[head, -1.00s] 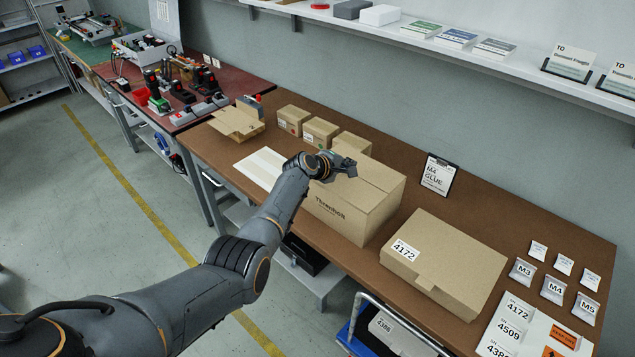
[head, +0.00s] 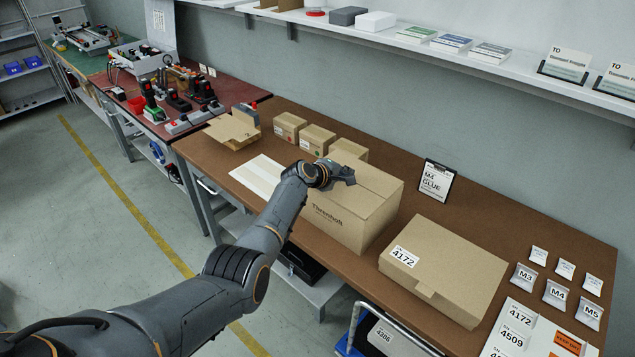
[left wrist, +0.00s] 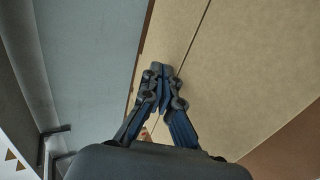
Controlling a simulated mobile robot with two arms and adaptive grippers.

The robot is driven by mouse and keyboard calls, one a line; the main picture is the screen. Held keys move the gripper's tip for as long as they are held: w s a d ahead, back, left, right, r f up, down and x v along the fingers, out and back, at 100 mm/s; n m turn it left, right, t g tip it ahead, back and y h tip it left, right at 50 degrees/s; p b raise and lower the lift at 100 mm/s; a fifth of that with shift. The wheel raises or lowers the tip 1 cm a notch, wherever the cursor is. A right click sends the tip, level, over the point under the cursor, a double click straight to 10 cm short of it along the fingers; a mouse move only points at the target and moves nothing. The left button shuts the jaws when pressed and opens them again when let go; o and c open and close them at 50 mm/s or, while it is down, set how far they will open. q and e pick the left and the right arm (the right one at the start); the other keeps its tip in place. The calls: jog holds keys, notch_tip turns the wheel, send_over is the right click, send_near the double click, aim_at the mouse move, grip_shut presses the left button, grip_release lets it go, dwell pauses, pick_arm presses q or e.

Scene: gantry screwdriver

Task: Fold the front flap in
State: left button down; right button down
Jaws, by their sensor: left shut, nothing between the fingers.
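A brown cardboard box with dark print (head: 345,222) stands on the brown bench. Its top shows a seam between panels, and in the left wrist view its top (left wrist: 225,80) fills the right side with the seam running across it. My left gripper (head: 347,173) is over the far left part of this box top, shut and empty. In the left wrist view the closed fingertips (left wrist: 163,72) point at the box top beside the seam. Whether they touch it I cannot tell. The gripper and wrist hide part of the top. My right gripper is not in view.
A flatter box labelled 4172 (head: 445,262) with a small front tab stands to the right. Small cartons (head: 317,139) and an open carton (head: 234,129) lie behind and left. A clipboard sign (head: 437,181) leans at the wall, below a shelf (head: 480,63).

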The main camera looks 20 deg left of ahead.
pick_arm(q)
jog(key=shift+r+p, duration=1.05)
jog(key=shift+r, duration=0.15)
notch_tip(320, 180, up, 4)
jog(key=p, duration=0.3)
jog(key=shift+w+f, duration=0.1)
notch_tip(320, 180, up, 9)
jog(key=s+f+m+g+y, duration=0.15)
jog(key=s+f+m, duration=0.25)
jog(key=s+f, duration=0.65)
jog(key=s+f+m+g+y, duration=0.1)
jog(key=s+f+m+g, duration=0.45)
jog(key=s, duration=0.85)
jog(key=s+m+g+y, duration=0.15)
jog(key=s+m, duration=0.55)
jog(key=s, duration=2.4)
notch_tip(320, 180, down, 27)
jog(key=d+b, duration=0.1)
jog(key=b, duration=0.1)
jog(key=s+a+f+g, duration=0.2)
jog(key=s+a+f, duration=0.1)
jog(key=s+f, duration=1.4)
jog(key=shift+s+f+b, duration=0.3)
jog(key=shift+f+b, duration=0.15)
jog(key=shift+f, duration=0.35)
